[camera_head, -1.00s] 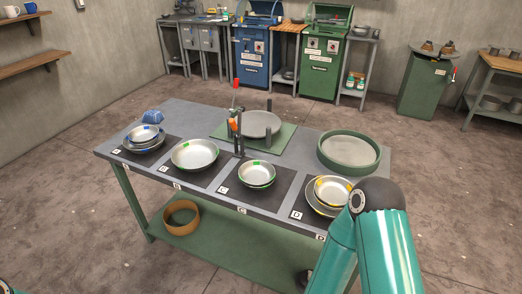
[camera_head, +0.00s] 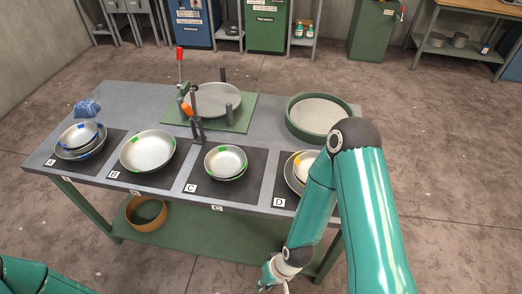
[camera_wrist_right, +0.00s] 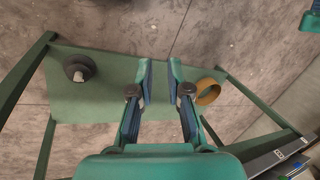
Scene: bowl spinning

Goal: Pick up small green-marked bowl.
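The small green-marked bowl (camera_head: 226,160) is a silver bowl with green rim patches on dark mat C (camera_head: 203,191). It seems to sit in or on another bowl. A larger green-marked bowl (camera_head: 148,151) stands on mat B to its left. My right gripper (camera_head: 275,287) is low, in front of the table and below its top, partly cut off by the frame's bottom edge. In the right wrist view its two fingers (camera_wrist_right: 160,82) are apart with nothing between them. My left arm shows at the lower left; its gripper is out of view.
Blue-marked bowls (camera_head: 78,138) stand on mat A; yellow-marked bowls (camera_head: 294,176) on mat D are partly behind my right arm. A round green-rimmed tray (camera_head: 291,126) and an upright clamp fixture (camera_head: 195,115) stand behind. A brown ring (camera_wrist_right: 207,91) lies on the lower shelf (camera_wrist_right: 105,108).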

